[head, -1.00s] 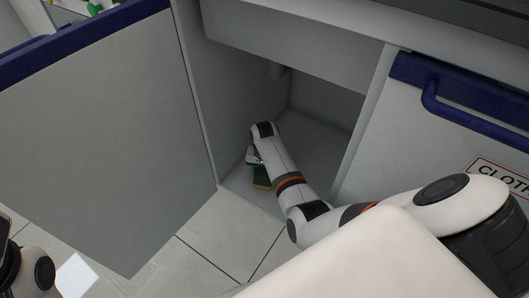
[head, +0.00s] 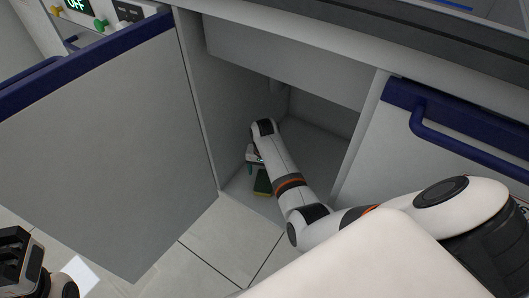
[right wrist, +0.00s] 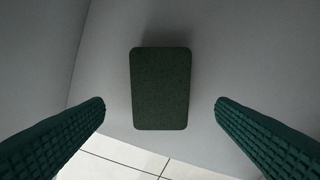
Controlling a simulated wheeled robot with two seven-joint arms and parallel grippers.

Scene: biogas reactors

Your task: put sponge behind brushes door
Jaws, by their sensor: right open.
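The sponge (head: 262,184) is a dark green block with a yellowish edge, lying on the cabinet floor near the front opening. In the right wrist view the sponge (right wrist: 160,88) sits between the two fingers, with a gap on each side. My right gripper (head: 255,164) reaches into the cabinet just above the sponge; its green ribbed fingers (right wrist: 160,110) are spread and hold nothing. The cabinet door (head: 95,140), grey with a blue top edge, stands open at the left; no label shows on it. My left gripper (head: 18,255) is at the lower left, its jaws unclear.
A closed door (head: 450,140) with a blue handle and part of a label shows at the right. The cabinet's left wall (head: 205,110) is close to my right gripper. The cabinet floor to the right looks free. Tiled floor (head: 215,240) lies in front.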

